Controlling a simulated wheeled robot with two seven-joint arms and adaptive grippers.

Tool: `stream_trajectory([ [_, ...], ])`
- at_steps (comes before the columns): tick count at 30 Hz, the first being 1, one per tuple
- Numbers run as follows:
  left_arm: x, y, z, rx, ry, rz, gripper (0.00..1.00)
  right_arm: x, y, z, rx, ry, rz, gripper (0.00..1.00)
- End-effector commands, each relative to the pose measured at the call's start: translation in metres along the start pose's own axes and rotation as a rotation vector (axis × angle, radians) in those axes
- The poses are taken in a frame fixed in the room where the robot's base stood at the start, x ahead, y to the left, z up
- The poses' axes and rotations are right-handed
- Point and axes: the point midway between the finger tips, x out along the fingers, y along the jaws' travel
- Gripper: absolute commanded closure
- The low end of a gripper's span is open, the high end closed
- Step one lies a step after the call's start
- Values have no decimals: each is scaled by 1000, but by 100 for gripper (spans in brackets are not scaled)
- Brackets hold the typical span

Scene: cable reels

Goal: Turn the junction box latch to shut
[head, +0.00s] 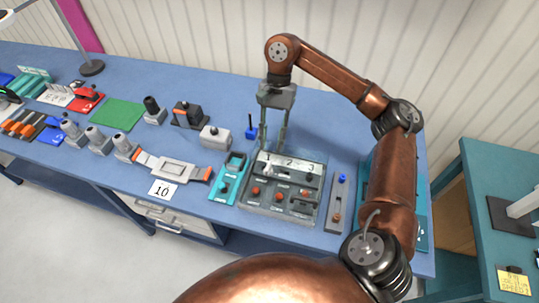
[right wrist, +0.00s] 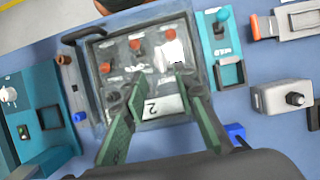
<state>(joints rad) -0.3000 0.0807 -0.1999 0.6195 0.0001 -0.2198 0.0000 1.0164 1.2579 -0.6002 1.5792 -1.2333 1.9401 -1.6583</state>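A dark grey panel box (head: 283,210) with red knobs and a label strip reading 1, 2, 3 stands near the table's front edge. It also fills the middle of the right wrist view (right wrist: 120,88). A white lever-like part (head: 267,168) is on it near the 1. No label I can read says which part is the latch. My right gripper (head: 273,150) is over the panel's back edge. In the right wrist view its two fingers (right wrist: 158,85) are apart with nothing held between them, and they hide part of the panel. My left gripper is not in view.
A teal control unit (head: 222,190) stands left of the panel and a narrow grey strip (head: 333,216) right of it. A grey box with a dark knob (head: 214,137) and a small blue part (head: 251,132) are behind. Several other fixtures crowd the left table.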

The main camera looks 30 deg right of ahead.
Motion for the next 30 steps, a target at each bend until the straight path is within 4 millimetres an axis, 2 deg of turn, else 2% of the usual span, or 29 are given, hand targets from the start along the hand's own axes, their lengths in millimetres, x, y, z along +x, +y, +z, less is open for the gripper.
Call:
stream_trajectory([
  [3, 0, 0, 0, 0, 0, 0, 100, -21, -1, 0, 0, 1, -3, 74],
  [9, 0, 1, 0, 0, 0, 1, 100, -38, 0, 0, -1, 0, 0, 74],
  [26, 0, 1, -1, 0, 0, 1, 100, -40, 0, 0, 0, -1, 0, 74],
  [30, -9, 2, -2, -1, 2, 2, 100, -47, -11, 6, 51, -53, -57, 74],
])
